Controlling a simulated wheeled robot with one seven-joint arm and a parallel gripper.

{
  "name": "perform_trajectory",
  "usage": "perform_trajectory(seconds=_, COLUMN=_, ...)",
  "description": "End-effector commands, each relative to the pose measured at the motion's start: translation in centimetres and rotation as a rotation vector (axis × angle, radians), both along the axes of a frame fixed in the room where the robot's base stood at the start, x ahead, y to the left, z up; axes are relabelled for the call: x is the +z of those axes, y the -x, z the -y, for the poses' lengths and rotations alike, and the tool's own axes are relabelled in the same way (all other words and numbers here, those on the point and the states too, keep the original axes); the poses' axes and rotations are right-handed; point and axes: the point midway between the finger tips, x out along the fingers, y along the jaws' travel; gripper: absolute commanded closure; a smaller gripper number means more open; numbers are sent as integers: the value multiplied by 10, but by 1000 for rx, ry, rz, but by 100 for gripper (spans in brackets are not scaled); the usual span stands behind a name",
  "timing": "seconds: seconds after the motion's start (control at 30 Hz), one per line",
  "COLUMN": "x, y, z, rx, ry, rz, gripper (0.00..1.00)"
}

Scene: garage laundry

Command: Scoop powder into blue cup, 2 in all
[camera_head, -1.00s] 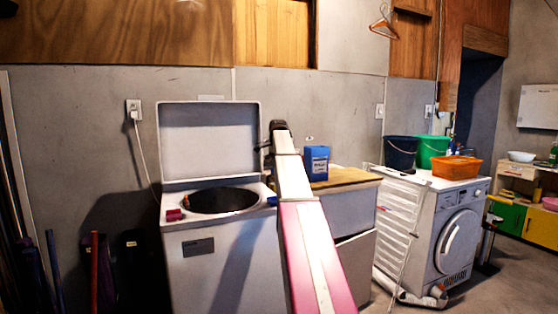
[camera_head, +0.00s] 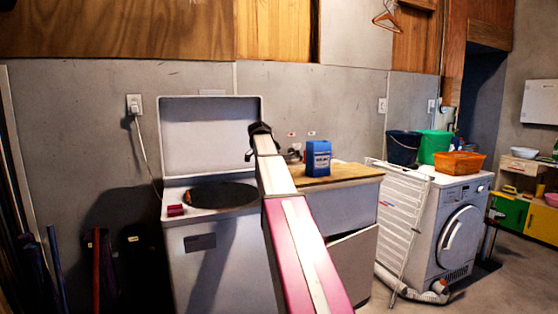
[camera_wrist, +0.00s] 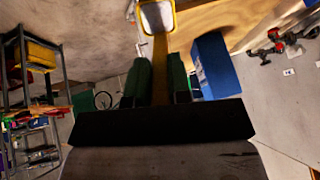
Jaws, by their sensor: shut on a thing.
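My gripper (camera_wrist: 161,66) is shut on the handle of a yellow scoop (camera_wrist: 160,48). The scoop's bowl is at the top of the wrist view and has a pale, whitish inside, which may be powder. In the head view, my gripper's fingers are hidden behind my dark wrist, in front of the raised washer lid. A blue powder box (camera_head: 318,158) stands upright on the wooden counter, right of my arm. The box also shows in the wrist view (camera_wrist: 216,66), right of my fingers and apart from them. No blue cup can be made out now; my arm covers the washer's right edge.
The top-loading washer (camera_head: 205,260) has its lid (camera_head: 210,130) up. A small dark pink object (camera_head: 175,210) lies on its front left. The wooden counter (camera_head: 345,175) is mostly clear. A white drying rack (camera_head: 400,215) leans by the front-loader (camera_head: 455,235), which carries buckets and an orange basket.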

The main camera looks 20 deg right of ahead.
Motion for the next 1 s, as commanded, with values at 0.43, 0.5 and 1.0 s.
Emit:
perform_trajectory(seconds=0.43, x=-25, y=14, z=-31, rx=5, ry=352, rz=131, gripper=100)
perform_trajectory(seconds=0.5, x=-29, y=15, z=-35, rx=3, ry=407, rz=150, gripper=100)
perform_trajectory(seconds=1.0, x=-57, y=22, z=-56, rx=2, ry=771, rz=288, gripper=100)
